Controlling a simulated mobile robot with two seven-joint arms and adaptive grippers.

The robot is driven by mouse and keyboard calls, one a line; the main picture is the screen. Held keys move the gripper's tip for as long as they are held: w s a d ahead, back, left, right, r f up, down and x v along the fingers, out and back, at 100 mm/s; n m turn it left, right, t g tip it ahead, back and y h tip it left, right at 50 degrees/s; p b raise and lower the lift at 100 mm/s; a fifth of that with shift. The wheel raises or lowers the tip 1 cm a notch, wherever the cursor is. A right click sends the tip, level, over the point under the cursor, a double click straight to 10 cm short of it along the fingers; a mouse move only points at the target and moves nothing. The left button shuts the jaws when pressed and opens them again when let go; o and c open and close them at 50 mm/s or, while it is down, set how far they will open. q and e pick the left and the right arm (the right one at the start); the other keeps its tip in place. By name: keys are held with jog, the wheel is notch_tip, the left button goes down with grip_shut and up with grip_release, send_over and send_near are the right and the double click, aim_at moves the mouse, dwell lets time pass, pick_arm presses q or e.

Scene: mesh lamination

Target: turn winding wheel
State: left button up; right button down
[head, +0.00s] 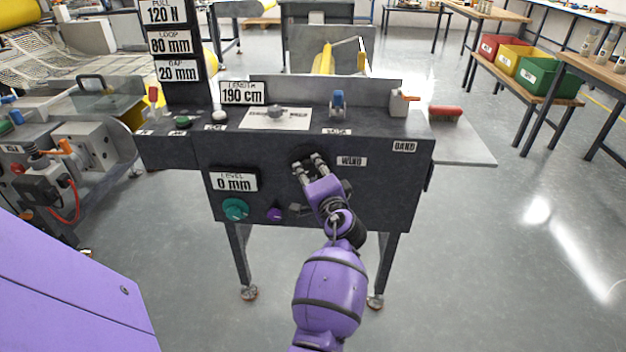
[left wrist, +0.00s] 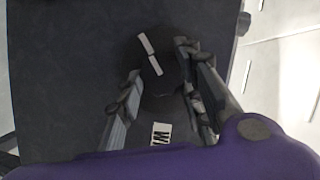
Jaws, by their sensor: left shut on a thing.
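The winding wheel (head: 304,155) is a dark round knob on the front of the dark console (head: 400,180), left of the WIND label (head: 352,161). My left gripper (head: 309,165) reaches up to it from below and partly hides it. In the left wrist view the black winding wheel (left wrist: 158,72) carries a white bar mark, which is tilted there. The fingers of my left gripper (left wrist: 165,82) stand on either side of the wheel and are shut on it. My right gripper is in neither view.
A LEVEL sign (head: 234,181) reads 0 mm, above a teal knob (head: 235,209) and a small purple knob (head: 274,214). A LENGTH sign (head: 242,95) on top reads 190 cm.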

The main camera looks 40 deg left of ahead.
pick_arm(q)
jog(key=shift+s+a+f+m+y+b, duration=0.1)
jog(key=shift+s+f+m+y+b, duration=0.15)
jog(key=shift+f+m+b, duration=0.3)
jog(key=o, duration=1)
jog(key=shift+o, duration=0.7)
jog(key=shift+a+r, duration=0.1)
jog(key=shift+r, duration=0.15)
jog(key=shift+d, duration=0.3)
jog(key=v, duration=1.1)
jog(key=shift+s, duration=0.25)
jog(key=shift+d, duration=0.15)
jog(key=shift+c, duration=0.3)
